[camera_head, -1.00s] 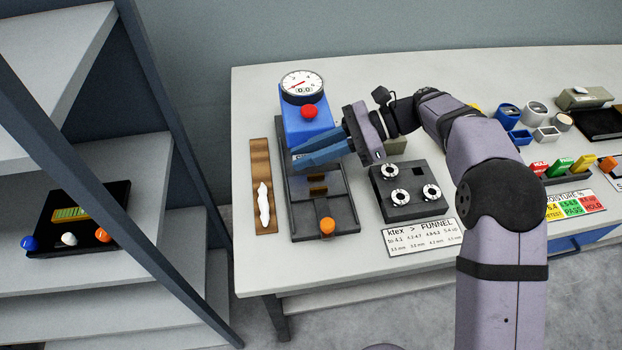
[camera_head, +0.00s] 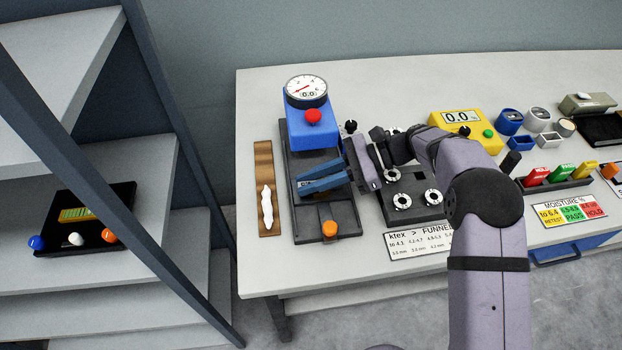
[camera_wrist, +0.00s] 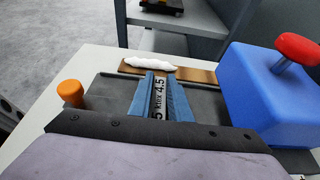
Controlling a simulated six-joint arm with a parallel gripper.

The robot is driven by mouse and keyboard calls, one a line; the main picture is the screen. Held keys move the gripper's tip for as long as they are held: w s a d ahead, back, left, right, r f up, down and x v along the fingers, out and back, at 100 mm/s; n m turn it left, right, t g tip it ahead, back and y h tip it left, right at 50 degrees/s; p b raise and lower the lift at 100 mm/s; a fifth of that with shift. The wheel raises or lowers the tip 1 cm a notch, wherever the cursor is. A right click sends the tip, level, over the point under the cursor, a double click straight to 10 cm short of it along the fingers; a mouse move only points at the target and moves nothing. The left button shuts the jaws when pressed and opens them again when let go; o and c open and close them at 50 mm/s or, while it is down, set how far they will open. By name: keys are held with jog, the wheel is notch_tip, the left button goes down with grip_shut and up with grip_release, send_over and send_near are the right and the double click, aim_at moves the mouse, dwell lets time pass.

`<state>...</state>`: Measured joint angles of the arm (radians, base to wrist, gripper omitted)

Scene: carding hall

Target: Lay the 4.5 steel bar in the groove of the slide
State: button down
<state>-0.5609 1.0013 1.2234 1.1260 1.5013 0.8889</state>
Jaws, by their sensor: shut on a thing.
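My gripper (camera_head: 303,184) has blue fingers and is shut on the 4.5 steel bar. In the wrist view, the silver bar (camera_wrist: 158,98) with its "ktex 4.5" label lies between the fingers (camera_wrist: 160,79). The bar and fingers point across the dark slide (camera_head: 343,218), between the blue gauge block (camera_head: 310,128) and the orange knob (camera_head: 329,229). The fingers are low over the slide's middle and hide its groove. I cannot tell whether the bar touches the groove.
A wooden board (camera_head: 264,160) with a white fibre tuft (camera_head: 267,207) lies left of the slide. A dark block with several metal rings (camera_head: 402,201) stands to the right, under my arm. A yellow readout box (camera_head: 461,122) stands farther right. A shelf rack (camera_head: 175,190) is at the left.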

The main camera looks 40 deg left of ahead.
jog(key=c, duration=1.6)
grip_release()
jog(key=shift+c, duration=0.2)
jog(key=b+v, duration=0.2)
jog(key=v, duration=1)
jog(key=shift+r, duration=0.1)
